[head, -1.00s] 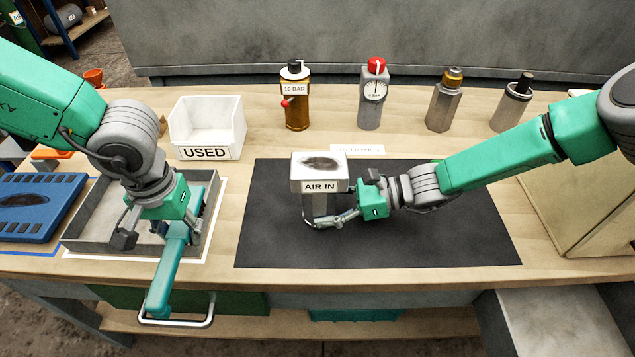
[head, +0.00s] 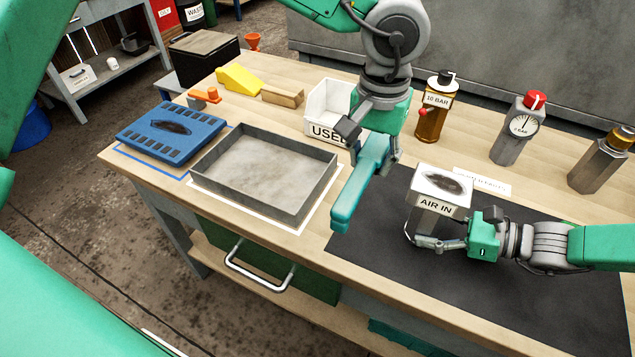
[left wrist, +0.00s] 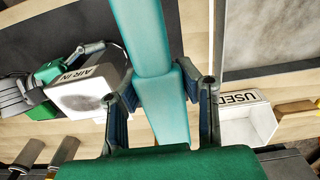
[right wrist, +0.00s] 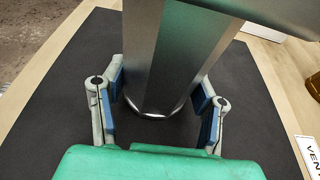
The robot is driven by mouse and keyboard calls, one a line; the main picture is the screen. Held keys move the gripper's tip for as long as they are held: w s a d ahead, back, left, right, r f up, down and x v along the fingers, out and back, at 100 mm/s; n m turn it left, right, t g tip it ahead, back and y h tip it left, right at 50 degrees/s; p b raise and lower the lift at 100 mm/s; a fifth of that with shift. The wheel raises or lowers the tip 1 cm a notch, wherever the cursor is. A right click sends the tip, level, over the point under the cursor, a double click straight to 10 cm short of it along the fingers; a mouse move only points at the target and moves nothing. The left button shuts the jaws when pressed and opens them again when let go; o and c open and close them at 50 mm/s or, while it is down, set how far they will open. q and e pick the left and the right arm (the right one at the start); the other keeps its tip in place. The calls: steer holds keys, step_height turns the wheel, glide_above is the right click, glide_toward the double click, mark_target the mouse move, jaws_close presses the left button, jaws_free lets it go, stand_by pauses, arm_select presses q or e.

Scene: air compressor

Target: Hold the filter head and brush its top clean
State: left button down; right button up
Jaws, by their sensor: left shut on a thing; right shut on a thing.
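The filter head (head: 443,184) is a white block marked AIR IN with a dark smudge on its top, on a grey metal body standing upright on the black mat (head: 519,305). My right gripper (head: 425,241) is shut on its lower body; the right wrist view shows the fingers either side of the metal body (right wrist: 165,75). My left gripper (head: 375,150) is shut on a teal brush (head: 360,185), held above the table between the tray and the filter head. The brush also fills the middle of the left wrist view (left wrist: 150,60). Its bristles are not clearly seen.
An empty grey metal tray (head: 250,205) lies left of the mat, with a blue smudged plate (head: 172,130) beyond. A white USED bin (head: 325,105) stands behind the brush. A 10 BAR bottle (head: 436,110), a gauge unit (head: 517,135) and another fitting (head: 597,165) line the back.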

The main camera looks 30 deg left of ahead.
arm_select(q)
steer(key=d+r, duration=0.7)
steer(key=d, duration=0.1)
arm_select(e)
steer(key=shift+d, duration=0.15)
arm_select(q)
steer(key=shift+f, duration=4)
steer(key=shift+d, duration=3.9)
steer(key=shift+a, duration=4)
step_height(320, 180, up, 8)
steer(key=shift+s, duration=0.2)
arm_select(e)
steer(key=o, duration=1.1)
